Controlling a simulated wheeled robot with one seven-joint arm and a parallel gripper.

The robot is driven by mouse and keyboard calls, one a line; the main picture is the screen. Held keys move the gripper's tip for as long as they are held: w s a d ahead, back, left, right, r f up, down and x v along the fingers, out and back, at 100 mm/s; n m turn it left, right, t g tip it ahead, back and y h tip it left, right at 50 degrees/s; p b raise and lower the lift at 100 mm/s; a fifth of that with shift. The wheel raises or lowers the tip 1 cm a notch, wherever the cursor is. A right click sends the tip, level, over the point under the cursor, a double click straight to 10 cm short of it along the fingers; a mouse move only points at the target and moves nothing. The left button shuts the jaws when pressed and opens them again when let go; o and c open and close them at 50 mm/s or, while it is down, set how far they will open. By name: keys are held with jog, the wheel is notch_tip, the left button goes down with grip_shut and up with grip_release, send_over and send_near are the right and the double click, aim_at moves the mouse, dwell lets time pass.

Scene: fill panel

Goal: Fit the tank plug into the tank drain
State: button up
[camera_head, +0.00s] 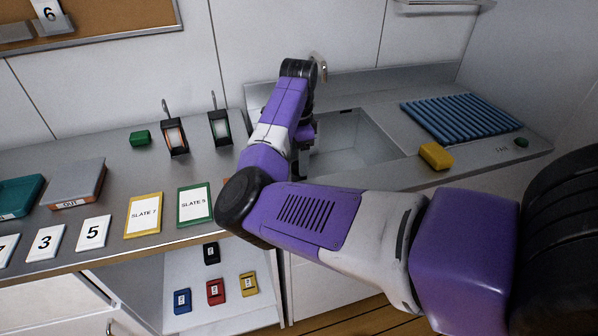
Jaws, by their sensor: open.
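The tank (375,130) is a grey metal basin sunk in the counter, right of the picture's middle. Its left part is hidden behind my arm. The drain is not visible, and I cannot make out a plug for certain. My gripper (302,165) points down at the basin's left edge, partly hidden by my own arm. It looks open, and I see nothing held in it. I cannot tell its height above the basin.
A yellow block (435,156) and a blue ribbed rack (460,117) lie right of the tank. A small dark green piece (521,142) sits farther right. Two lantern-like holders (175,137), a green block (140,138) and slate cards (144,214) occupy the left counter.

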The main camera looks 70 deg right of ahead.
jog(key=shift+r, duration=2.35)
